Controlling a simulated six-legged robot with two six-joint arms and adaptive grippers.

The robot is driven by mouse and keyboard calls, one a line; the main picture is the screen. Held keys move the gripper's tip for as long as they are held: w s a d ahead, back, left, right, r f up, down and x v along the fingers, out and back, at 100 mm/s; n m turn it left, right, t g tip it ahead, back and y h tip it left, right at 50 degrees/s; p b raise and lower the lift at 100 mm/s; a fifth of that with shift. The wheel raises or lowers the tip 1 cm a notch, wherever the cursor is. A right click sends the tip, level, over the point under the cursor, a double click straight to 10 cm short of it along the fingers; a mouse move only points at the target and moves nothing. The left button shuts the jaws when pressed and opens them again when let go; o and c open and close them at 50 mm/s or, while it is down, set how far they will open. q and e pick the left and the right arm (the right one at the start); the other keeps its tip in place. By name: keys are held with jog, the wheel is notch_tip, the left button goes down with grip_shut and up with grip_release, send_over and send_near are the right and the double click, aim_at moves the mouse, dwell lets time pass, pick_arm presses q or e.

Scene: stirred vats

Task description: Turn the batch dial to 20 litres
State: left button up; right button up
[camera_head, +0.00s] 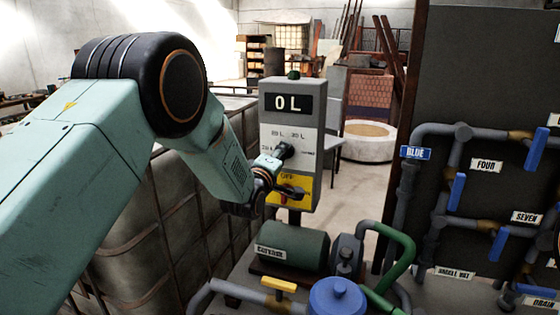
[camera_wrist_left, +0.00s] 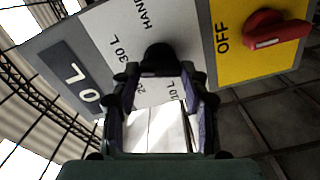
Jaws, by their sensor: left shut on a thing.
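The batch dial is a black knob (camera_head: 285,150) on the white face of a grey control box (camera_head: 317,120); the knob also shows in the left wrist view (camera_wrist_left: 158,58). Printed marks around it include 10 L, 20 L, 30 L and HAND. Its pointer is hidden, so I cannot tell its setting. The display (camera_head: 288,104) above reads 0 L. My left gripper (camera_head: 273,160) is at the dial; in the left wrist view its two fingers (camera_wrist_left: 160,82) are on either side of the knob, shut on it. My right gripper is not in view.
Below the dial, a yellow panel (camera_wrist_left: 228,60) marked OFF carries a red switch (camera_wrist_left: 275,30). A green pump motor (camera_head: 292,247) and a blue-topped part (camera_head: 338,298) stand beneath. Pipes with blue valve handles (camera_head: 456,191) fill the right. A caged tank (camera_head: 150,220) stands behind my left arm.

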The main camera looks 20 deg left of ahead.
pick_arm(q)
jog(key=n+b, duration=0.1)
jog(key=n, duration=0.3)
jog(key=shift+f+n, duration=0.1)
jog(key=shift+n, duration=0.2)
jog(key=n, duration=0.4)
jog(key=shift+n+b, duration=0.3)
jog(key=o, duration=1.1)
jog(key=shift+w+d, duration=0.1)
jog(key=shift+o, duration=0.2)
jog(key=s, duration=1.2)
jog(key=shift+a, duration=0.3)
